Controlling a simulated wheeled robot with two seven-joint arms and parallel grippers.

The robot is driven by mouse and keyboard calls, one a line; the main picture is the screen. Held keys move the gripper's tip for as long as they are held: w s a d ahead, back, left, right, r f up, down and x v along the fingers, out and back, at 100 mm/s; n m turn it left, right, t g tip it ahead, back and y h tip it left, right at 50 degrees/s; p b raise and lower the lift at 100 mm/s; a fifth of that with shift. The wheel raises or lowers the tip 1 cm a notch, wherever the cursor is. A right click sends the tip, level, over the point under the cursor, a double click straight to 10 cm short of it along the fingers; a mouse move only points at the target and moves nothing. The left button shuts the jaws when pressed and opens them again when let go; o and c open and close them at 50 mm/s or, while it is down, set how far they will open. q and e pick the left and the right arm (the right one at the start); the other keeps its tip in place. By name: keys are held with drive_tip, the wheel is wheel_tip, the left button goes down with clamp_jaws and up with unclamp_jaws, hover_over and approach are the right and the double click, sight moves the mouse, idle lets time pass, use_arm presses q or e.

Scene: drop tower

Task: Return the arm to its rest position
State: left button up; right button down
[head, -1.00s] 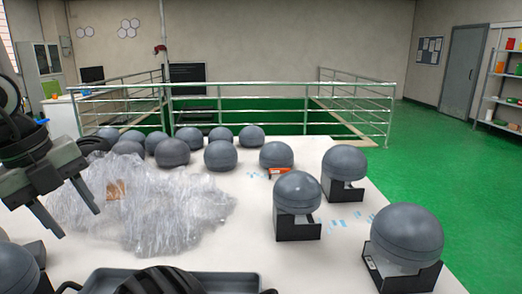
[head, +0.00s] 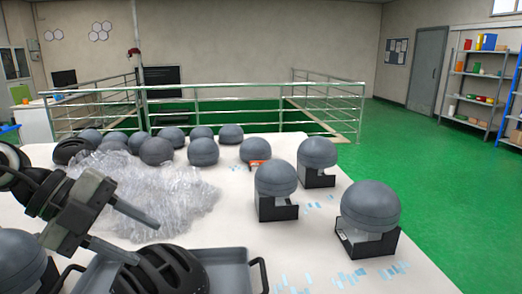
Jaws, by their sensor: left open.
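My left gripper (head: 146,241) comes in from the left edge, over the table's near left part. Its two fingers are apart and point right and slightly down. It holds nothing that I can see. A black ribbed helmet (head: 172,272) lies in a grey tray (head: 233,262) at the near edge. The fingertips show just above and left of the helmet in the picture; I cannot tell whether they touch it. My right gripper is not in view.
The white table (head: 243,208) bears a crumpled clear plastic sheet (head: 150,190) and several grey domes, such as one on a black stand (head: 370,207) at right. Another dome (head: 20,262) stands near left. A metal railing (head: 230,98) stands behind. Green floor at right is clear.

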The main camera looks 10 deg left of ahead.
use_arm(q)
drive_tip(key=w+d+r+n+t+h, duration=0.1)
drive_tip(key=w+d+r+t+h, duration=0.2)
drive_tip(key=d+h, duration=0.45)
drive_tip(key=w+a+f+n+t+y, duration=0.1)
drive_tip(key=a+f+n+t+y, duration=0.4)
drive_tip(key=n+y, duration=0.45)
drive_tip(key=w+a+f+n+t+y, duration=0.1)
drive_tip(key=a+f+n+t+y, duration=0.2)
drive_tip(key=f+n+t+y, duration=0.65)
drive_tip(key=s+d+f+n+g+h, duration=0.1)
drive_tip(key=s+d+f+n+g, duration=0.15)
drive_tip(key=s+f+g, duration=0.65)
drive_tip(key=s+d+f+n+g+h, duration=0.2)
drive_tip(key=s+d+f+g, duration=0.1)
drive_tip(key=s+f+g, duration=0.7)
drive_tip(key=w+d+f+t+h+b, duration=0.3)
drive_tip(key=w+d+f+t+b, duration=0.2)
drive_tip(key=d+f+t+b, duration=0.1)
wheel_tip(320, 180, down, 2)
drive_tip(key=shift+d+f+t+b, duration=0.3)
drive_tip(key=shift+t+b, duration=0.3)
drive_tip(key=shift+t, duration=0.65)
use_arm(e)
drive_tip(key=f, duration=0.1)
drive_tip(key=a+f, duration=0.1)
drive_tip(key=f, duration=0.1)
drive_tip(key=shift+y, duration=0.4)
